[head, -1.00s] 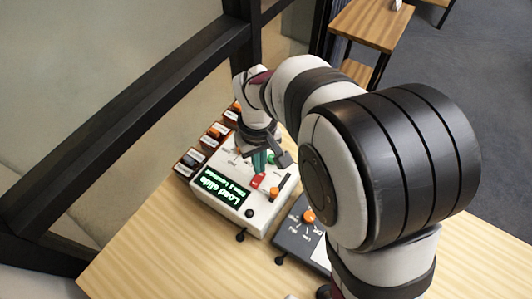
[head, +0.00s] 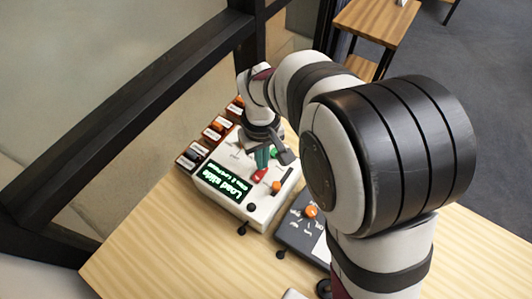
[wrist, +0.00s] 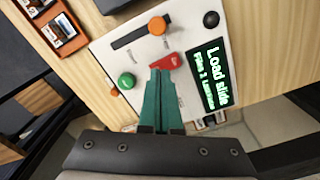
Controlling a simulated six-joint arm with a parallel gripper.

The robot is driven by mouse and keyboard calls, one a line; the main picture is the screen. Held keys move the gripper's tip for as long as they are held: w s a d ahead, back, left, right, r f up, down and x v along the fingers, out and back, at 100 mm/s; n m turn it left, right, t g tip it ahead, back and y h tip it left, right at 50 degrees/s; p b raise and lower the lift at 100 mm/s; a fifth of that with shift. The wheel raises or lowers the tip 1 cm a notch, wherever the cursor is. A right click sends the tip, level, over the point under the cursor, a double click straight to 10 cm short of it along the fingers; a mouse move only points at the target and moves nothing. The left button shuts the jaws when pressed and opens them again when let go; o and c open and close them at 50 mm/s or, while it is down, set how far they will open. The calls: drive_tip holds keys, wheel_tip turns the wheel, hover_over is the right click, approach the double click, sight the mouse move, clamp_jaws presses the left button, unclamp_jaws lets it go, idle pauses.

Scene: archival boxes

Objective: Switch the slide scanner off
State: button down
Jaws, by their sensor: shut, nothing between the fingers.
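The slide scanner (head: 258,209) is a white box on the wooden table, with a lit green display (head: 224,184) that reads "Load slide". A red switch (wrist: 165,62) sits on its top panel, beside a green button (wrist: 127,81) and an orange knob (wrist: 157,26). The red switch also shows in the head view (head: 259,175). My gripper (wrist: 160,76) is shut and empty, its teal fingertips right at the red switch's edge. I cannot tell whether they press on it. The fingers hide part of the panel.
A dark grey control box (head: 291,230) with an orange dial (head: 311,211) stands right of the scanner. Several small slide boxes (head: 212,135) line its far left side. A window frame (head: 130,105) rises behind the table. The front table (head: 150,255) is clear.

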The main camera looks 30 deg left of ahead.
drive_tip(key=shift+f, duration=0.85)
idle(0.3)
drive_tip(key=shift+r, duration=3.5)
drive_tip(key=shift+d+r, duration=0.1)
drive_tip(key=shift+d, duration=0.15)
drive_tip(key=d+r+m, duration=0.4)
drive_tip(key=d+m, duration=0.1)
drive_tip(key=d, duration=0.6)
drive_tip(key=s+d+m+y, duration=0.1)
drive_tip(key=s+d+m, duration=1)
drive_tip(key=d, duration=0.4)
drive_tip(key=shift+s+d+r+m+y, duration=0.15)
drive_tip(key=shift+s+r+m+y, duration=0.2)
drive_tip(key=shift+m, duration=0.45)
